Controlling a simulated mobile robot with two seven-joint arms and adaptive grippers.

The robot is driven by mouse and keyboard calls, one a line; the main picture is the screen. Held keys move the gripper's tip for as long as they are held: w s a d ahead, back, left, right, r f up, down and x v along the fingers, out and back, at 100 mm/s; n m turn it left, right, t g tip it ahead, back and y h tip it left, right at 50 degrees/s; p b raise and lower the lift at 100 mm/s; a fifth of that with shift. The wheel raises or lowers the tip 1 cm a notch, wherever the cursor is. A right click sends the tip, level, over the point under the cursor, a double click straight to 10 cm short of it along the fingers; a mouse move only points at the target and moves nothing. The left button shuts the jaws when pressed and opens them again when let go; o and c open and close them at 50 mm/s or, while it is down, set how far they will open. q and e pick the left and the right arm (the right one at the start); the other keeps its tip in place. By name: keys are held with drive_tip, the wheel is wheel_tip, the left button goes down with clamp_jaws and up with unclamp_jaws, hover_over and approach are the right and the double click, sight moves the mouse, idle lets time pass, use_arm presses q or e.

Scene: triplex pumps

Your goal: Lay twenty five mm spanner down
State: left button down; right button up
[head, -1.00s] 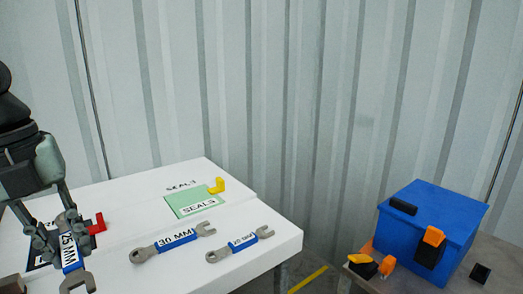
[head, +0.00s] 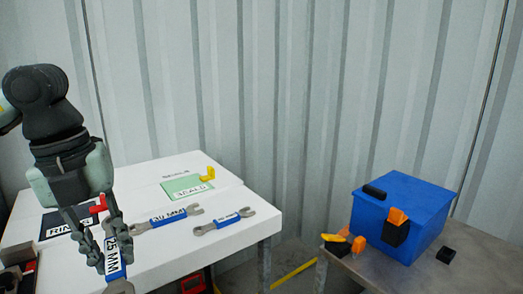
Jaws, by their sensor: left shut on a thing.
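The 25 mm spanner (head: 114,255) has a blue handle with a white "25 MM" label and a grey open end pointing down toward the bottom edge of the head view. My left gripper (head: 98,240) is shut on the spanner, its fingers on either side of the handle. The spanner hangs in front of the white table (head: 235,222); how far above it is hard to tell. The 30 mm spanner (head: 166,219) and a smaller spanner (head: 226,221) lie on the table to the right of the gripper. My right gripper is out of view.
A green seal mat (head: 187,189) with a yellow piece (head: 208,173) lies at the back of the table. A dark labelled mat (head: 58,226) with a red piece is behind the gripper. A blue box (head: 408,212) stands on a grey table at the right. The white table's front right is clear.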

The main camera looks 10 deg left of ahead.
use_arm(q)
drive_tip(key=s+d+r+m, duration=0.15)
drive_tip(key=d+m, duration=0.25)
drive_tip(key=d, duration=0.9)
drive_tip(key=s+d+r+m, duration=0.1)
drive_tip(key=s+d+m, duration=0.3)
drive_tip(key=d, duration=1)
drive_tip(key=w+a+f+n+y, duration=0.15)
drive_tip(key=w+f+n, duration=0.4)
drive_tip(key=n, duration=0.55)
drive_tip(key=w+a+f+n, duration=0.3)
drive_tip(key=w+f+n, duration=0.25)
drive_tip(key=n, duration=0.65)
drive_tip(key=w+a+f+n+y, duration=0.1)
drive_tip(key=w+a+f+n, duration=0.35)
drive_tip(key=n, duration=0.65)
drive_tip(key=w+a+n+p, duration=0.1)
drive_tip(key=w+a+p, duration=0.1)
drive_tip(key=a, duration=0.4)
drive_tip(key=shift+a+f+n+g, duration=0.2)
drive_tip(key=shift+a+n+g, duration=0.05)
drive_tip(key=shift+n+g, duration=0.15)
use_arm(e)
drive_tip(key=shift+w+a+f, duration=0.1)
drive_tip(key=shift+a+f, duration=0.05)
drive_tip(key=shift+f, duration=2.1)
